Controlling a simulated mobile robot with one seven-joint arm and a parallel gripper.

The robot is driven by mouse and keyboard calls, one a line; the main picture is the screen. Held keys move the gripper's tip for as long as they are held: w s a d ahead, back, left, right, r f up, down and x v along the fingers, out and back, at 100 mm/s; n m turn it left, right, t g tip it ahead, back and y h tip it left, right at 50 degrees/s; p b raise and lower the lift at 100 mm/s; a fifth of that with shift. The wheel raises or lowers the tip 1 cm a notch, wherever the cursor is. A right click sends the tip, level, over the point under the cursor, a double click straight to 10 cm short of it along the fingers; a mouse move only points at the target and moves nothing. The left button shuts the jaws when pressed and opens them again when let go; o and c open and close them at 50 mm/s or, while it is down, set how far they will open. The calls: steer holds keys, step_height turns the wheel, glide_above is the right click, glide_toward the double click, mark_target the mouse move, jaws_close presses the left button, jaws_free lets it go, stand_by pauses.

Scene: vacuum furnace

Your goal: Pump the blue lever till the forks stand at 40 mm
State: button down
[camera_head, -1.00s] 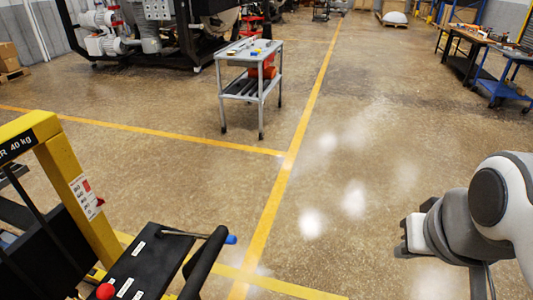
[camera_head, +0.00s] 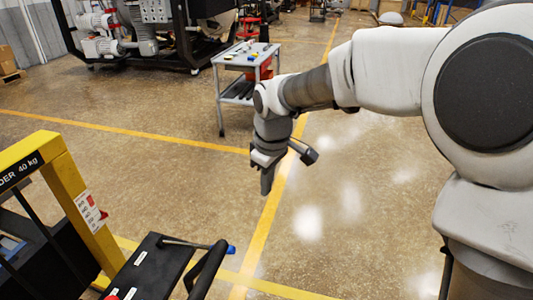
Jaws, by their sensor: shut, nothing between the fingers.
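The blue lever shows its blue grip (camera_head: 231,250) at the end of a thin dark rod, above the black top panel (camera_head: 150,270) of the yellow-framed lifter (camera_head: 75,190) at lower left. My gripper (camera_head: 267,190) hangs fingers down over the open floor, shut and empty. In the picture it is above and to the right of the blue grip, apart from it. The forks and any height reading are not visible.
A black curved handle (camera_head: 207,268) stands just beside the lever. A grey work cart (camera_head: 243,65) stands behind my arm. Vacuum equipment (camera_head: 150,30) is at the back left. The floor between cart and lifter is clear.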

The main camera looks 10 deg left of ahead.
steer(key=a+f+n+g, duration=0.1)
steer(key=a+f+n, duration=0.1)
steer(key=a, duration=0.4)
steer(key=w+a+f+n+g+y+p, duration=0.1)
steer(key=a+f+n, duration=0.1)
steer(key=a+f, duration=0.3)
steer(key=shift+a+f, duration=0.25)
steer(key=shift+a, duration=0.15)
steer(key=f, duration=0.3)
steer(key=a+f, duration=0.1)
steer(key=f, duration=0.2)
steer(key=f+p, duration=0.1)
steer(key=f, duration=0.2)
steer(key=shift+s+a+f, duration=0.3)
steer(key=shift+a+f, duration=0.05)
steer(key=shift+a, duration=0.05)
steer(key=f, duration=0.4)
steer(key=shift+s+d+p, duration=0.3)
steer(key=shift+s+d, duration=0.05)
steer(key=shift+d, duration=0.05)
steer(key=shift+d+f, duration=0.1)
